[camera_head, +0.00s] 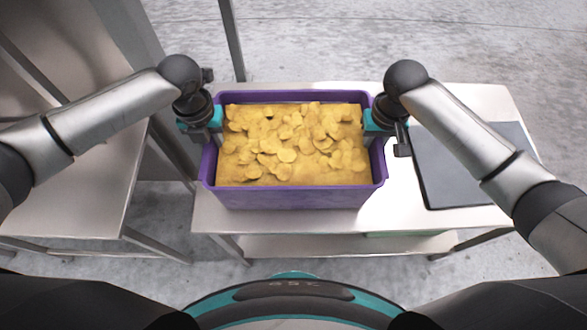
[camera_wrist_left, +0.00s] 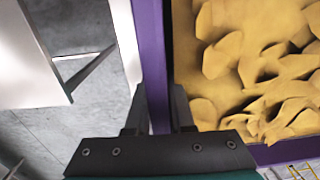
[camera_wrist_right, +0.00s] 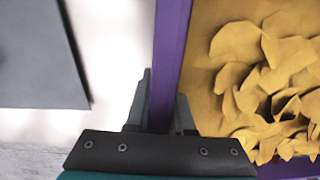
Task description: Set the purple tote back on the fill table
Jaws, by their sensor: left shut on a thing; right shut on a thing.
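The purple tote (camera_head: 290,198) is full of yellow chips (camera_head: 290,145) and is upright, over the left part of a steel table (camera_head: 375,215). I cannot tell whether its base touches the tabletop. My left gripper (camera_head: 212,138) is shut on the tote's left wall; in the left wrist view the fingers (camera_wrist_left: 158,112) straddle the purple rim (camera_wrist_left: 150,60). My right gripper (camera_head: 372,138) is shut on the right wall; in the right wrist view its fingers (camera_wrist_right: 160,110) straddle the rim (camera_wrist_right: 170,45). The tote's underside is hidden.
A dark flat plate (camera_head: 465,170) lies on the table right of the tote. Another steel table (camera_head: 85,190) stands at the left, across a narrow gap. A grey post (camera_head: 232,40) rises behind. A lower shelf (camera_head: 340,245) shows under the table.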

